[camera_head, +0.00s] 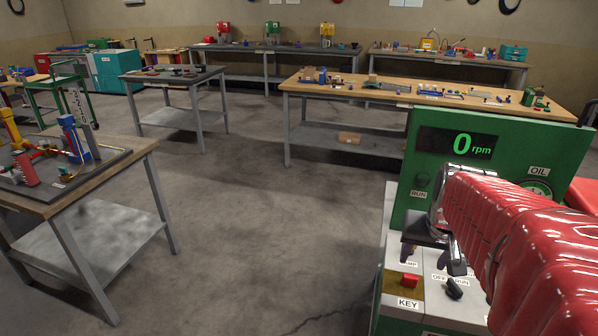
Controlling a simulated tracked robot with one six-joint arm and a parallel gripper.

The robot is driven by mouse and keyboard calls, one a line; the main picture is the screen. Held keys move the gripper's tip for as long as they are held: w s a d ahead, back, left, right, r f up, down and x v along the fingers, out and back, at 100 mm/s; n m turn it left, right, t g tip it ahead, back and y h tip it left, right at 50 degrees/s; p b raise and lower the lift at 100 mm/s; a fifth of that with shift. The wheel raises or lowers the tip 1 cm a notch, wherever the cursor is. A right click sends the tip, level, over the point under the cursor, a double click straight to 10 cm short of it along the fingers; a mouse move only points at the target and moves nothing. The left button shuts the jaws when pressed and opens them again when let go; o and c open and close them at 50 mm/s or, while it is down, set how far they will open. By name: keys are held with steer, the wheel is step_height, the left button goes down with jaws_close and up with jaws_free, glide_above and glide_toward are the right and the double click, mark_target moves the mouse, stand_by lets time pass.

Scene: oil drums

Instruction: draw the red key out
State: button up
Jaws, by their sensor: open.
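The red key (410,281) sits in a brass-coloured plate marked KEY on the sloping white front of the green machine (405,312). My gripper (432,258) is at the end of my red-sleeved arm, with its dark fingers pointing down. It is open and looks empty. In the picture it is just above and a little right of the key, apart from it. The exact gap in depth is hard to tell. My arm hides much of the panel's right side and part of the labels behind the fingers.
A black OFF/RUN knob (454,288) is close to the right of the key. A 0 rpm display (458,143) and an OIL gauge (537,189) are above. A workbench (140,148) with parts stands at left. The floor (260,230) between is clear.

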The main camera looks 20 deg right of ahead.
mark_target(411, 278)
steer(key=shift+f, duration=0.1)
steer(key=x, duration=1.3)
steer(key=shift+w+f, duration=0.2)
steer(key=shift+f, duration=0.1)
steer(key=shift+c, duration=0.5)
steer(key=c, duration=1)
steer(key=shift+r, duration=1.15)
stand_by(0.5)
steer(key=shift+r, duration=2.15)
